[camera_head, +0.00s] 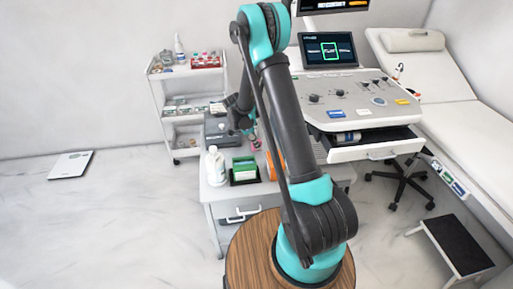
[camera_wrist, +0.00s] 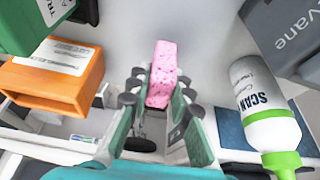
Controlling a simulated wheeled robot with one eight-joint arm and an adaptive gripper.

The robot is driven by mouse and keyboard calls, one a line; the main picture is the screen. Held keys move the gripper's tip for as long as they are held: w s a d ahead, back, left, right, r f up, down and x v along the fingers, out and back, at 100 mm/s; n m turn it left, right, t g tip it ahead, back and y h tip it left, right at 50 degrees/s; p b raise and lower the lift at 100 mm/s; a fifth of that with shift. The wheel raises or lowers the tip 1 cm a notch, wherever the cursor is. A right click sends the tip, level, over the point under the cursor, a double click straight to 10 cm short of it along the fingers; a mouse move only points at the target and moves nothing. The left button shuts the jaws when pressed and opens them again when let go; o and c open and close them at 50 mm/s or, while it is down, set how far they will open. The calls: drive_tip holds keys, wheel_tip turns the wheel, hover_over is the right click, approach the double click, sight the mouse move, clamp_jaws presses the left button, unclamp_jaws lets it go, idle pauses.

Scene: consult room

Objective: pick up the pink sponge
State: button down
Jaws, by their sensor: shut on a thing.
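The pink sponge (camera_wrist: 162,66) is a speckled pink block in the middle of the wrist view. My gripper (camera_wrist: 160,88) is shut on it, with one finger on each side. The sponge's far end sticks out past the fingertips, and its near part is partly hidden between them. I cannot tell whether the sponge is clear of the surface below. In the head view my arm hides most of the gripper and the sponge.
An orange box (camera_wrist: 60,78) is left of my gripper, and a white bottle with a green cap (camera_wrist: 262,100) is to the right. A grey box (camera_wrist: 290,35) is at upper right. In the head view a white bottle (camera_head: 215,166) stands beside a green box (camera_head: 244,168) on the cart.

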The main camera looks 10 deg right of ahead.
wheel_tip(320, 180, up, 17)
drive_tip(key=shift+r, duration=0.15)
